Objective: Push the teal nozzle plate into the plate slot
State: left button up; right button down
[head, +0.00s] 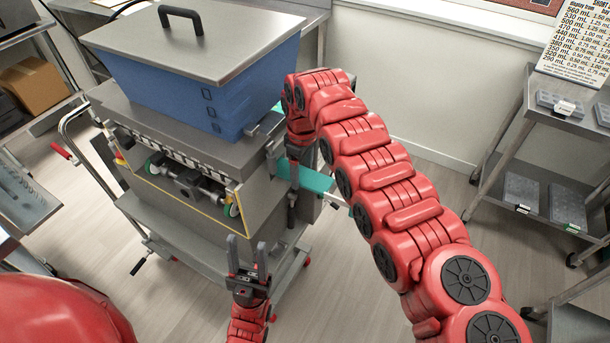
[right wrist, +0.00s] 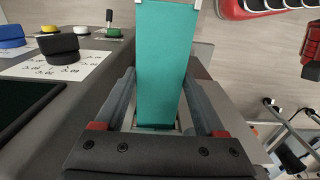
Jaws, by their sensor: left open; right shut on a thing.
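The teal nozzle plate (head: 316,180) sticks out at the right side of the depositor (head: 190,110) in the head view. In the right wrist view the plate (right wrist: 165,70) runs lengthwise from the top edge down between my fingers. My right gripper (head: 293,180) is shut on the plate, beside the machine's right side. The plate slot is not clearly visible; the machine's side and my right arm hide that area. My left gripper (head: 248,262) is open and empty, fingers pointing up, in front of the machine's lower front and apart from the plate.
The depositor has a blue hopper (head: 190,85) with a steel lid and handle. Steel shelves with trays (head: 540,198) stand at the right. A cart and cardboard box (head: 35,85) are at the left. In the right wrist view, a panel with knobs (right wrist: 60,45) lies left of the plate.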

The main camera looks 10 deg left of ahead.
jog(key=shift+a, duration=0.35)
grip_release()
